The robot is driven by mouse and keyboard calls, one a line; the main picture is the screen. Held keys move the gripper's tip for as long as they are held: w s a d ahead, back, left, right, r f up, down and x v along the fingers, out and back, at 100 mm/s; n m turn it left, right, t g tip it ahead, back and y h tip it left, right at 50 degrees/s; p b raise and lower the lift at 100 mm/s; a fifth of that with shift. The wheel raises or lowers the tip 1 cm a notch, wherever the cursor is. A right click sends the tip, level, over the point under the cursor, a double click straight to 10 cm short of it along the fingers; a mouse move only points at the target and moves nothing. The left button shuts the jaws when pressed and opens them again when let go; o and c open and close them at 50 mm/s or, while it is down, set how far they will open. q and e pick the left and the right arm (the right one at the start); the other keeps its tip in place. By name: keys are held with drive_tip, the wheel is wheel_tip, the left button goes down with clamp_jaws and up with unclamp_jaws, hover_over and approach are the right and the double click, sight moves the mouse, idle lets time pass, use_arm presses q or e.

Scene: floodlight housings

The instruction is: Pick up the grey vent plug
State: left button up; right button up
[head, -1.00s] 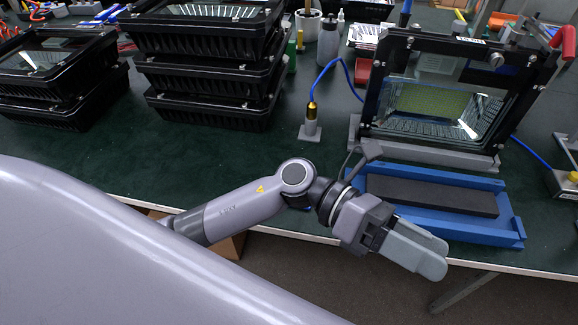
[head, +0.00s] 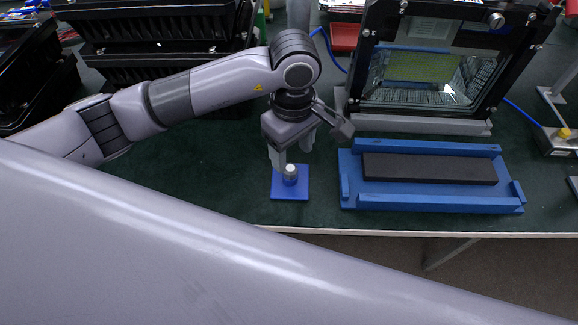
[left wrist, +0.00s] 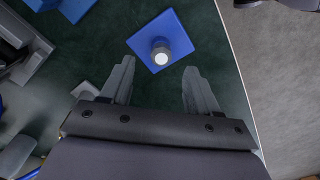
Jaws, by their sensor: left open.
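The grey vent plug (head: 290,172), with a pale round top, stands upright on a small blue square plate (head: 280,192) on the green bench top. My left gripper (head: 290,153) points down just above it, its fingers open and empty. In the left wrist view the plug (left wrist: 160,54) is seen from above on the blue plate (left wrist: 178,32), just beyond the gap between the open fingertips (left wrist: 158,68). No contact shows. In the head view the fingers partly cover the plug's surroundings. My right gripper is not in view.
A blue tray (head: 347,181) holding a dark slab (head: 430,168) lies to the right. A black-framed glass housing (head: 440,68) stands behind it on a grey base. Stacked black housings (head: 160,65) are at the back left. The bench's front edge (head: 380,234) is close.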

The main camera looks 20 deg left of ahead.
sight(290, 168)
use_arm(q)
wheel_tip(290, 168, down, 5)
drive_tip(key=shift+a+r+p, duration=0.1)
drive_tip(key=shift+a+p, duration=0.05)
drive_tip(key=shift+p, duration=0.25)
clamp_jaws()
